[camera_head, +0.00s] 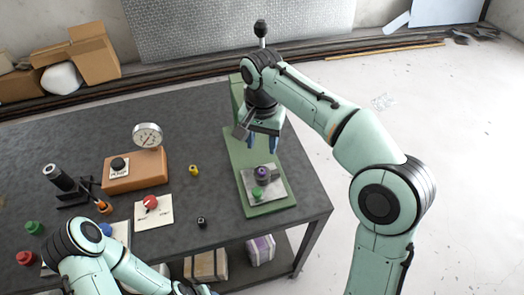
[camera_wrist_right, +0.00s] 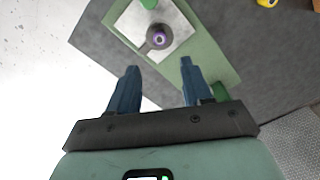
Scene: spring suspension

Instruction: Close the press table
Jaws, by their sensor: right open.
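The green press (camera_head: 258,165) stands at the right end of the dark table. On its base lies a light grey plate, the press table (camera_head: 276,190), with a dark round piece with a purple centre (camera_head: 262,172) and a green knob (camera_head: 258,191) on it. The plate (camera_wrist_right: 127,28), round piece (camera_wrist_right: 159,37) and knob (camera_wrist_right: 149,3) also show in the right wrist view. My right gripper (camera_head: 262,145) is open and empty above the press base, apart from the plate. My right arm hides part of the press column. My left arm enters at lower left; its gripper is not clearly seen.
Boxes (camera_head: 206,265) sit on the lower shelf. The floor at right is mostly clear.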

